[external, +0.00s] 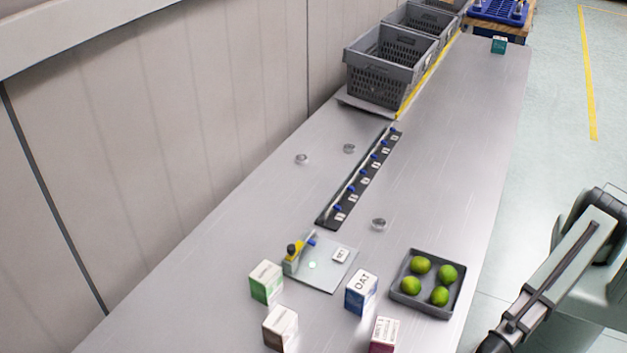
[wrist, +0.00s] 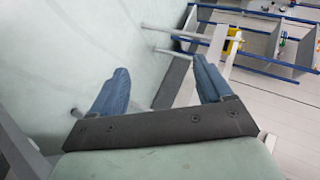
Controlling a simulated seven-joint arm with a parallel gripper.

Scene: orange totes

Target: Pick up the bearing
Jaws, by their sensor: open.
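Three small silver rings that look like bearings lie apart on the long grey metal table (external: 440,130) in the external view. One bearing (external: 302,158) is at the left, a second bearing (external: 349,149) is just right of it, and a third bearing (external: 379,223) is nearer, right of the dark strip. I cannot tell which one the task means. My gripper (wrist: 162,72) shows two blue fingers spread wide with nothing between them. In the external view my arm is at the lower right, beside the table and away from the bearings. The wrist view shows no bearing.
A dark strip with several blue-tipped fittings (external: 360,180) runs along the table. Nearby are a grey plate with a yellow-black device (external: 327,275), a tray of green fruit (external: 410,303), and small boxes (external: 361,291). Grey crates (external: 385,75) stand at the far end.

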